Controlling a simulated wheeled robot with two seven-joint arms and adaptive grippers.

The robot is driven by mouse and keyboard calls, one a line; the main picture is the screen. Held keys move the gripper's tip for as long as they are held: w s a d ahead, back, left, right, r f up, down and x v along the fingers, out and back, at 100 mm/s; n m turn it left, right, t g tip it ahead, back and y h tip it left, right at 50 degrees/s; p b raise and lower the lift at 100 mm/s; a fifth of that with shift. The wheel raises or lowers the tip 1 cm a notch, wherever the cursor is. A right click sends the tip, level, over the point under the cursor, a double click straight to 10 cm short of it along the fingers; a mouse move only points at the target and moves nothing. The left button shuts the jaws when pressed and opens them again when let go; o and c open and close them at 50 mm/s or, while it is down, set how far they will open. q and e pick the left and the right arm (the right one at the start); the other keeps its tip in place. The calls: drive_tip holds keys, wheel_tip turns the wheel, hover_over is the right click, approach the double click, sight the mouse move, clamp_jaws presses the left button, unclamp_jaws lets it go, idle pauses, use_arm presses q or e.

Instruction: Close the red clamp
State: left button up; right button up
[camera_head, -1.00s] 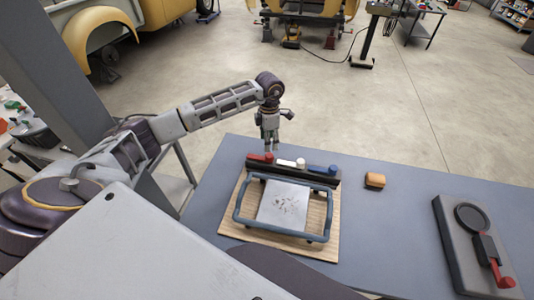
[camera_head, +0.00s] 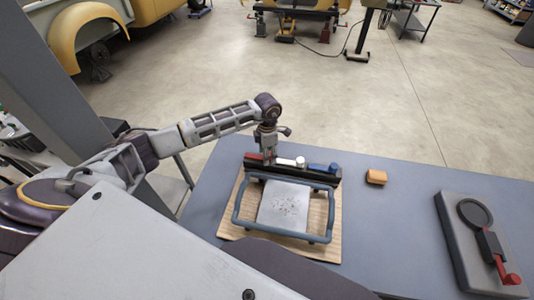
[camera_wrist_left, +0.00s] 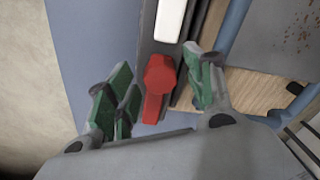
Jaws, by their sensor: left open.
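The red clamp (camera_head: 254,157) is at the left end of a black bar (camera_head: 300,172) on the table. Beside it on the bar are a white clamp (camera_head: 291,162) and a blue clamp (camera_head: 325,168). My left gripper (camera_head: 268,158) points down over the red clamp and partly hides it. In the left wrist view, the red clamp (camera_wrist_left: 158,88) lies between the green fingers of the open left gripper (camera_wrist_left: 162,95), with gaps on both sides. The white clamp (camera_wrist_left: 170,18) shows just beyond. My right gripper is not in view.
A blue-handled frame (camera_head: 285,233) around a grey plate (camera_head: 284,205) sits on a wooden board (camera_head: 332,248) in front of the bar. An orange block (camera_head: 376,177) and a grey fixture with a red lever (camera_head: 503,272) stand right. The table between them is clear.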

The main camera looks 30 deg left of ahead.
use_arm(q)
drive_tip(key=shift+c, duration=0.4)
clamp_jaws()
